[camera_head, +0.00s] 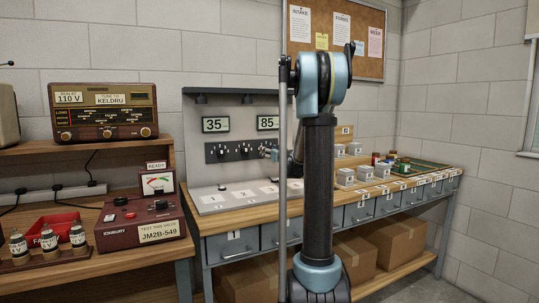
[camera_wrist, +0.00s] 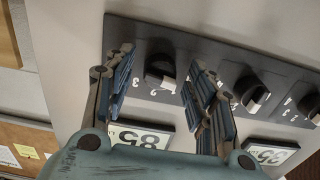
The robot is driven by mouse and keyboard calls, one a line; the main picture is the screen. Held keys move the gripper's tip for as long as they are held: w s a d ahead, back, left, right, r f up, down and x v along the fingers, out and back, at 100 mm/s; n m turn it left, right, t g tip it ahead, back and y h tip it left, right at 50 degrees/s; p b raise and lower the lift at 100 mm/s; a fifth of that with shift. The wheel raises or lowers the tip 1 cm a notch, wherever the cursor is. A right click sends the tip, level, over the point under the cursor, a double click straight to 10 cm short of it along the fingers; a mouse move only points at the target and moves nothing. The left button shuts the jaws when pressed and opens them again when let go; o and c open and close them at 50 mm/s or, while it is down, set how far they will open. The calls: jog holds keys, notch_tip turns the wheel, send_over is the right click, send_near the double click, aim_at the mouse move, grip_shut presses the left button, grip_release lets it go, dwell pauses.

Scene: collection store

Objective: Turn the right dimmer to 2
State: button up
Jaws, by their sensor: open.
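The right dimmer, a round black knob (camera_wrist: 160,66), sits at the end of a dark panel (camera_head: 215,153); a light mark shows on its lower right edge, near small white numbers. In the wrist view my gripper (camera_wrist: 160,62) is open, with one finger on each side of this knob and visible gaps between. I cannot tell how deep the fingertips reach over it. In the head view my gripper (camera_head: 271,153) is at the panel's right end, partly hidden by my arm. The display (camera_head: 268,123) above it reads 85.
Another display (camera_head: 215,124) reads 35. A neighbouring knob (camera_wrist: 251,92) is close beside one finger. A sloped board with white labels (camera_head: 250,194) lies below the panel. A radio (camera_head: 104,112) is at left.

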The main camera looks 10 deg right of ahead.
jog(key=shift+w, duration=0.15)
jog(key=c, duration=1.1)
